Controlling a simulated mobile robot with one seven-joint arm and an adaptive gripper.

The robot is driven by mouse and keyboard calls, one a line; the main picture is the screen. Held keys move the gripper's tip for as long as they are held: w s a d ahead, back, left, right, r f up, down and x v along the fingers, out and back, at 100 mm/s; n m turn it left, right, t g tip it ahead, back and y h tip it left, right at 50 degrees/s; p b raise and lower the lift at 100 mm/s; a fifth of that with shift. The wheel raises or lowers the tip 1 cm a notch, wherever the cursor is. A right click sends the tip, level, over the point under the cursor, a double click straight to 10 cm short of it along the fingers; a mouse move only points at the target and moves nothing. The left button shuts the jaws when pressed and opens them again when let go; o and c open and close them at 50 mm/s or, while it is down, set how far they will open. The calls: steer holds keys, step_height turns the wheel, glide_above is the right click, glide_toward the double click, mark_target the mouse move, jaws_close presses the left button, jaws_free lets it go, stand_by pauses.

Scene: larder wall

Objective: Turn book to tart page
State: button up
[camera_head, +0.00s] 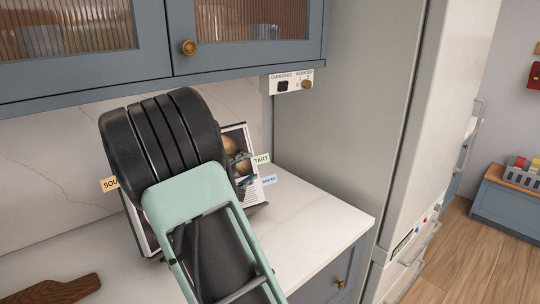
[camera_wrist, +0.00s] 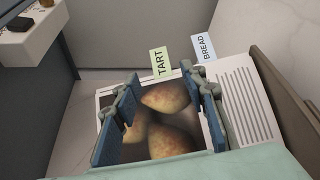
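The open book (camera_head: 236,139) leans on a stand on the counter, mostly hidden behind my arm in the head view. The green TART tab (camera_head: 262,159) sticks out at its right side, above the blue BREAD tab (camera_head: 268,181). An orange tab reading "SOU" (camera_head: 109,184) shows at its left. In the wrist view the TART tab (camera_wrist: 160,62) and BREAD tab (camera_wrist: 204,47) stand beyond my fingers. My gripper (camera_wrist: 165,88) is open, its fingers apart over a page with a round-fruit photo (camera_wrist: 172,140). I cannot tell whether the fingers touch the page.
Blue cupboards (camera_head: 250,40) hang above, with a switch box (camera_head: 293,82) under their right end. A tall grey fridge side (camera_head: 345,110) bounds the counter's right. A wooden board (camera_head: 55,290) lies at front left. Bare counter (camera_head: 320,215) shows right of the book.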

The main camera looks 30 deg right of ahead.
mark_target(263, 159)
steer(key=p+x, duration=0.1)
steer(key=x, duration=0.9)
steer(key=shift+d, duration=0.1)
steer(key=shift+c, duration=0.4)
steer(key=c, duration=0.8)
